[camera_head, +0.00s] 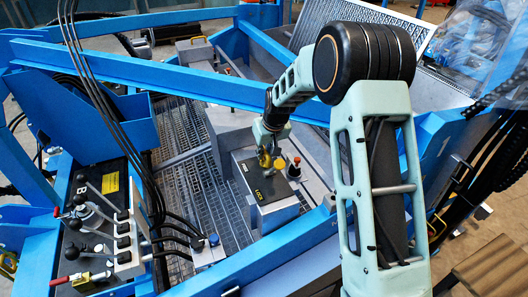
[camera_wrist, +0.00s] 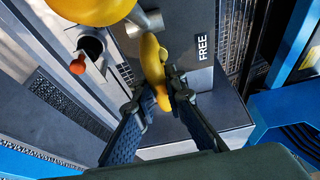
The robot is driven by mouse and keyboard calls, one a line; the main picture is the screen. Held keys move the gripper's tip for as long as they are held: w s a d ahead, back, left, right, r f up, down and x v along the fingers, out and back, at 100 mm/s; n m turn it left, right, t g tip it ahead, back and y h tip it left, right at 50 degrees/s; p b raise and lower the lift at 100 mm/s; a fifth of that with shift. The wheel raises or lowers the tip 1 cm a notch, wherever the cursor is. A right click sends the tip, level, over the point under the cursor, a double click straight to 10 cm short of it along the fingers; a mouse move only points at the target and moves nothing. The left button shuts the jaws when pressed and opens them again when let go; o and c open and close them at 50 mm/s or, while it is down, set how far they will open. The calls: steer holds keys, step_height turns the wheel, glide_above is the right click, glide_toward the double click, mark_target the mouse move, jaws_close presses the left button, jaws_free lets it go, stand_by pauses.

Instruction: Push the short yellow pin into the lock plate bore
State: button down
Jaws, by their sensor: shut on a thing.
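My gripper (camera_wrist: 162,97) is shut on a curved yellow handle, which I take to be the short yellow pin (camera_wrist: 151,58). A grey metal cylinder shows at the handle's upper end. In the head view my gripper (camera_head: 268,147) and the yellow part (camera_head: 265,160) are over the dark-topped block, the lock plate (camera_head: 251,182), with LOCK on its near side. In the wrist view the plate (camera_wrist: 185,30) shows FREE. I cannot make out the bore or tell whether the pin is in it.
A large yellow rounded piece (camera_wrist: 95,8) fills the top left of the wrist view. Beside the plate stands a small orange-red knob (camera_head: 296,160), also in the wrist view (camera_wrist: 78,65). Blue beams (camera_head: 170,80) surround the grated floor. A lever panel (camera_head: 100,215) stands left.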

steer(key=shift+f, duration=0.2)
steer(key=c, duration=1.9)
jaws_free()
steer(key=shift+r, duration=0.1)
steer(key=v, duration=1.2)
steer(key=shift+s, duration=0.1)
